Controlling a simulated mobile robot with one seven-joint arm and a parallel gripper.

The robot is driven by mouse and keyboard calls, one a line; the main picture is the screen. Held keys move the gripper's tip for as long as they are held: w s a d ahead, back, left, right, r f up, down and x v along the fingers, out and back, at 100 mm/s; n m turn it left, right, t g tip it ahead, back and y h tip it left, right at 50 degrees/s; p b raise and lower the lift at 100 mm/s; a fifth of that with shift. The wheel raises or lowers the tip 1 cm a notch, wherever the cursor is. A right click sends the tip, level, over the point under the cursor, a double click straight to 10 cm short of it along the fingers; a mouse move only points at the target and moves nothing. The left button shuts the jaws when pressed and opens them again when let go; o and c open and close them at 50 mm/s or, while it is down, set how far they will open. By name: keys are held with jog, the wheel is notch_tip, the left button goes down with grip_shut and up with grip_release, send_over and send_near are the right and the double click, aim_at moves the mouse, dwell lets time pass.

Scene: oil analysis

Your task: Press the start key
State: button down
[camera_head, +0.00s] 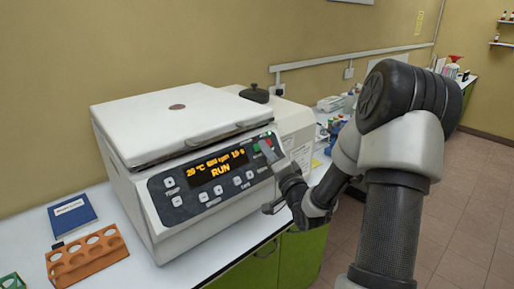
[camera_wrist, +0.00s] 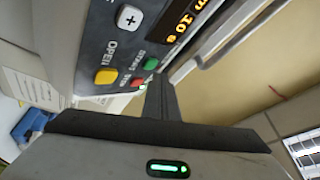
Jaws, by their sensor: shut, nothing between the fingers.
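The white centrifuge (camera_head: 190,140) stands on the bench with its lid closed. Its orange display (camera_head: 216,167) reads RUN. In the wrist view, the green key (camera_wrist: 150,63) and red key (camera_wrist: 137,83) lie just beyond the fingertips, and a yellow key (camera_wrist: 106,76) is beside the word OPEN. My gripper (camera_wrist: 158,82) is shut and empty, its tips close to the green and red keys. I cannot tell whether they touch.
An orange tube rack (camera_head: 88,258) and a blue booklet (camera_head: 72,216) lie on the bench left of the centrifuge. Another white device with a black knob (camera_head: 255,93) stands behind it. Bottles and small items crowd the bench further right. The floor at the right is clear.

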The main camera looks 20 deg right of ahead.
jog(key=s+r, duration=0.1)
jog(key=s+d+p, duration=0.1)
jog(key=s+r, duration=0.1)
jog(key=s, duration=0.1)
jog(key=shift+d+r+p, duration=0.25)
jog(key=shift+r+p, duration=0.1)
jog(key=shift+p, duration=0.05)
jog(key=shift+w+a, duration=0.1)
dwell(0.7)
